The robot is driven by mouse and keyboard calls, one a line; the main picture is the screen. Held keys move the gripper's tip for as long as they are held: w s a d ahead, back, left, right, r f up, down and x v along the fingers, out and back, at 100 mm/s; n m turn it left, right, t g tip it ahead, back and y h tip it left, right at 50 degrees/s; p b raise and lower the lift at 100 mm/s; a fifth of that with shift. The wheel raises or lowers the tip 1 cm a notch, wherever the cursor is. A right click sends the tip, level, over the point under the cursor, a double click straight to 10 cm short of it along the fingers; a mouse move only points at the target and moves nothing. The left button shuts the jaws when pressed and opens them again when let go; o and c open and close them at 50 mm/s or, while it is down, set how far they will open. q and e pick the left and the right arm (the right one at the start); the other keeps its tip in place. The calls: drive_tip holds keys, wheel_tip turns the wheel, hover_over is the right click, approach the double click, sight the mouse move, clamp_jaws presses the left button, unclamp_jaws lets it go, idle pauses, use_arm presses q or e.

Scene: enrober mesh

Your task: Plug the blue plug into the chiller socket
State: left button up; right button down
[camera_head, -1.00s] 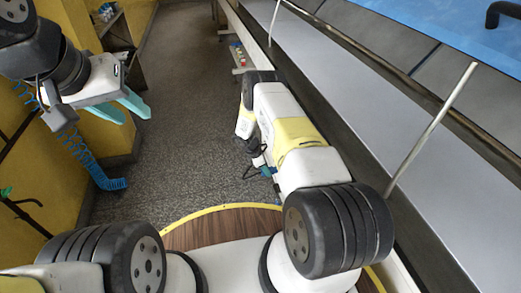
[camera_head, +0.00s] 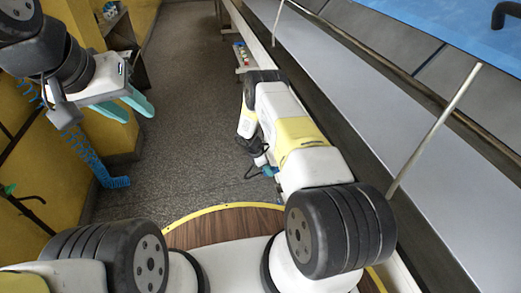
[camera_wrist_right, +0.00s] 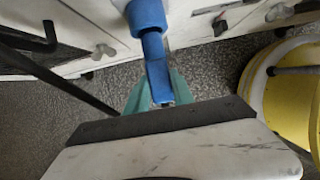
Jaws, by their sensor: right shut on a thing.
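The blue plug (camera_wrist_right: 158,72) is in the right wrist view, a thick blue cylinder with a narrower shank. My right gripper (camera_wrist_right: 160,92) is shut on the shank, a teal finger on each side. The plug's thick end reaches the top edge, in front of a pale panel (camera_wrist_right: 115,8); I cannot tell whether it touches anything there. In the head view my right gripper (camera_head: 263,172) is small and mostly hidden by its own arm. I cannot make out the chiller socket. My left gripper (camera_head: 138,113) is open and empty in the air at the left.
Pale cabinets with knobs (camera_wrist_right: 105,50) line the top of the wrist view. A yellow round object (camera_wrist_right: 285,85) is at its right. In the head view, a long metal counter (camera_head: 400,130) runs along the right and a blue coiled hose (camera_head: 85,150) hangs at the left. The floor between is clear.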

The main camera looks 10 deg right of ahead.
drive_tip(key=shift+w+d, duration=0.1)
drive_tip(key=shift+d, duration=1.8)
drive_tip(key=c, duration=1)
unclamp_jaws()
drive_tip(key=v, duration=0.7)
drive_tip(key=shift+a+r, duration=0.15)
drive_tip(key=shift+r, duration=0.25)
